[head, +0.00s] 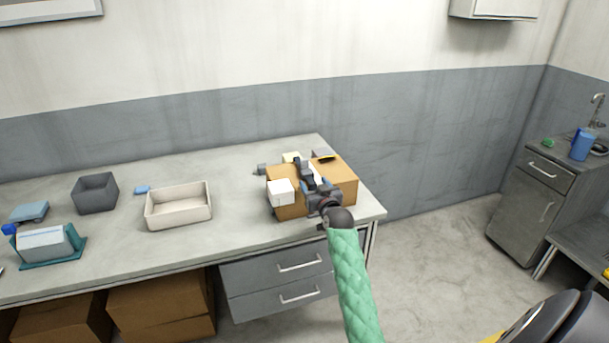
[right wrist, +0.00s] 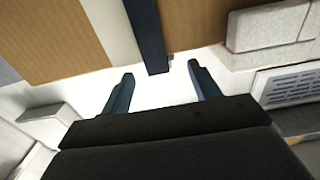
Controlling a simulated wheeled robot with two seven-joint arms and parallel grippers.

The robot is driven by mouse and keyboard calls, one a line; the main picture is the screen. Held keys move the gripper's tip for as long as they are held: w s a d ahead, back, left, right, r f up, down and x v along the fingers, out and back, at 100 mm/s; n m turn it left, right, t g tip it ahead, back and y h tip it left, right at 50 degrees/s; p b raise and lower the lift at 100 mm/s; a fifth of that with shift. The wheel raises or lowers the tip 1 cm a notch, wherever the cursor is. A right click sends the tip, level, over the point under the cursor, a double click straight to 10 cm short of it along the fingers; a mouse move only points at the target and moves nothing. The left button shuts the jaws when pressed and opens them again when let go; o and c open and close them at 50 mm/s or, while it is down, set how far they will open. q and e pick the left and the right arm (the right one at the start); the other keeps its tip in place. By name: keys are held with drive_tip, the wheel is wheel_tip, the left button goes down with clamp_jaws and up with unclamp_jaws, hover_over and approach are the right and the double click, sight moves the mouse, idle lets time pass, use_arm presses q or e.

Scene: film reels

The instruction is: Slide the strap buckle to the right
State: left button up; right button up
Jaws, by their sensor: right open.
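A brown box (head: 343,182) stands near the right end of the grey table, partly hidden behind my right gripper (head: 311,185). In the right wrist view my right gripper (right wrist: 161,80) is open, its two fingers apart. A dark blue strip (right wrist: 146,32) runs over the brown and white surface and ends close to the line between the fingertips. It looks like a strap. I cannot make out a separate buckle, and whether the fingers touch the strip is unclear. My left gripper is not in view.
A white block (head: 281,192) is at the box's front left. A cream tray (head: 179,207), a dark grey bin (head: 96,193) and a teal holder (head: 50,252) stand further left. Table between tray and box is mostly clear. Drawers (head: 285,280) are below.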

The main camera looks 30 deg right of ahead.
sight(309, 175)
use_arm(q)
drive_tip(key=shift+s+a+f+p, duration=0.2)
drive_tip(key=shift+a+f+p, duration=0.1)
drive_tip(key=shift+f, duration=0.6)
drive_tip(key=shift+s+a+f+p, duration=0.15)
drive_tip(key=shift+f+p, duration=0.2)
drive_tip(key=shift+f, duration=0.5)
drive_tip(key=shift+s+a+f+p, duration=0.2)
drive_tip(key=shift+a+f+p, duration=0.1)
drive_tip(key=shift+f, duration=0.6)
use_arm(e)
drive_tip(key=shift+x, duration=3.2)
